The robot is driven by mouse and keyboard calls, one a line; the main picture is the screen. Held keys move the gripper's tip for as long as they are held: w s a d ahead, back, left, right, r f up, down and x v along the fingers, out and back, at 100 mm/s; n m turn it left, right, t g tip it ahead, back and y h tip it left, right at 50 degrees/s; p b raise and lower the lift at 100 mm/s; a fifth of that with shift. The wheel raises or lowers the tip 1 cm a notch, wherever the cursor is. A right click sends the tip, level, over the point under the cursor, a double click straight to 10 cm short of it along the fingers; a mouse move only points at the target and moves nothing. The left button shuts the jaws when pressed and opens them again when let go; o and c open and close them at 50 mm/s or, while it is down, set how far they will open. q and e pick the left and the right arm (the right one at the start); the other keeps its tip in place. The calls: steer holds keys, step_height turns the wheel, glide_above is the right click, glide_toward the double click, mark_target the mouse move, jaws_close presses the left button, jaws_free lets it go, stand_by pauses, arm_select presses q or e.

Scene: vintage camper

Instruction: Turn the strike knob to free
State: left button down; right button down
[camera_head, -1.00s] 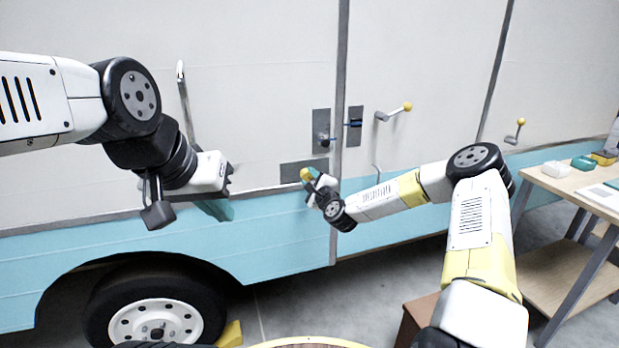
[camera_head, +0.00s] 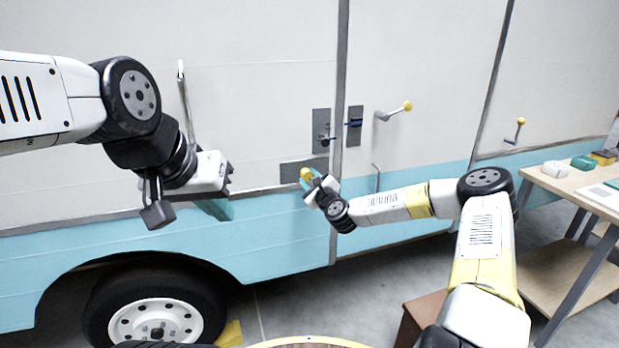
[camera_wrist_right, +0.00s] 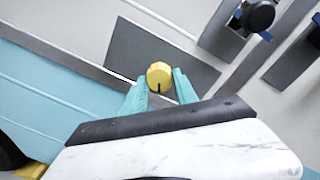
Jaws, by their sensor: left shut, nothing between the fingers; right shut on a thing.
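The strike knob (camera_head: 305,174) is a small yellow round knob on a dark grey plate (camera_head: 290,168) on the camper's side. In the right wrist view the yellow knob (camera_wrist_right: 159,76) shows a dark mark on its lower edge, and the grey plate (camera_wrist_right: 130,45) lies behind it. My right gripper (camera_head: 312,180) is shut on the knob, with its teal fingers (camera_wrist_right: 160,92) on either side of it. My left gripper (camera_head: 222,208) is shut and empty, in front of the camper's side, left of the knob.
A latch plate with a dark knob (camera_head: 322,138) sits above, beside the vertical door seam. Levers with yellow balls (camera_head: 396,111) (camera_head: 516,133) stick out further right. A long handle (camera_head: 184,95) is near my left arm. A workbench (camera_head: 575,186) stands at the right.

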steer(key=c, duration=0.9)
jaws_free()
steer(key=shift+c, duration=0.2)
steer(key=shift+s, duration=0.1)
steer(key=v, duration=0.7)
steer(key=shift+s, duration=0.35)
steer(key=shift+d, duration=0.1)
